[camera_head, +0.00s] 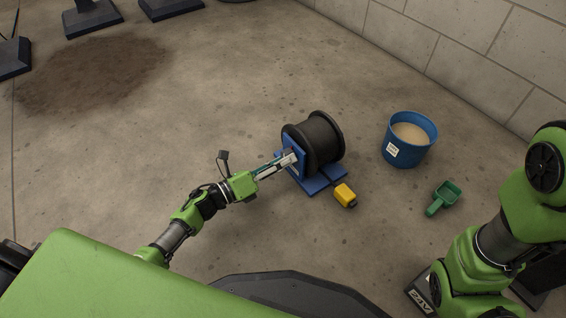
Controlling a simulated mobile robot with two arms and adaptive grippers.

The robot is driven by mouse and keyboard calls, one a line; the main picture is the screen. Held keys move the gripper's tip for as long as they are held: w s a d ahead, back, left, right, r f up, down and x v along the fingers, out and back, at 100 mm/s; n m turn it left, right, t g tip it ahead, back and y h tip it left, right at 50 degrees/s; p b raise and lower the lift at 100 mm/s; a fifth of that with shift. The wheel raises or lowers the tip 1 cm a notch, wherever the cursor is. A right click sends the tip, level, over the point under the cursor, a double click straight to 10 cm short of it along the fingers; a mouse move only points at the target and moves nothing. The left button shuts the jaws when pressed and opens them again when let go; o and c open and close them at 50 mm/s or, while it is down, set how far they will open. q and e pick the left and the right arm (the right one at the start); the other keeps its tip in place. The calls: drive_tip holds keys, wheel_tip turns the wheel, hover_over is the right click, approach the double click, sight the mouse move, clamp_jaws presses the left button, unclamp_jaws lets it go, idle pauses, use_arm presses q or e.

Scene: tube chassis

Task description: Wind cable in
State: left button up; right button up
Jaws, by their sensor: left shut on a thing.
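A black cable reel (322,139) sits on a blue stand (313,186) on the concrete floor, in the middle of the head view. A yellow block-like piece (345,194), which looks like the cable's end, rests by the stand's near right side. My left gripper (290,159) reaches in from the lower left to the reel's left side. It is shut there on what looks like the reel's crank handle, which the fingers mostly hide. My right arm shows at the right edge; its gripper is not in view.
A blue bucket of sand-coloured material (432,131) stands right of the reel. A green scoop (444,198) lies in front of it. A block wall (462,60) runs along the upper right. Dark stands (90,18) and a brown stain are at the upper left. The floor left of the reel is clear.

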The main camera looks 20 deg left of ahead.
use_arm(q)
drive_tip(key=shift+f+m, duration=0.1)
drive_tip(key=shift+m, duration=0.3)
drive_tip(key=o, duration=1.1)
drive_tip(key=v, duration=1.2)
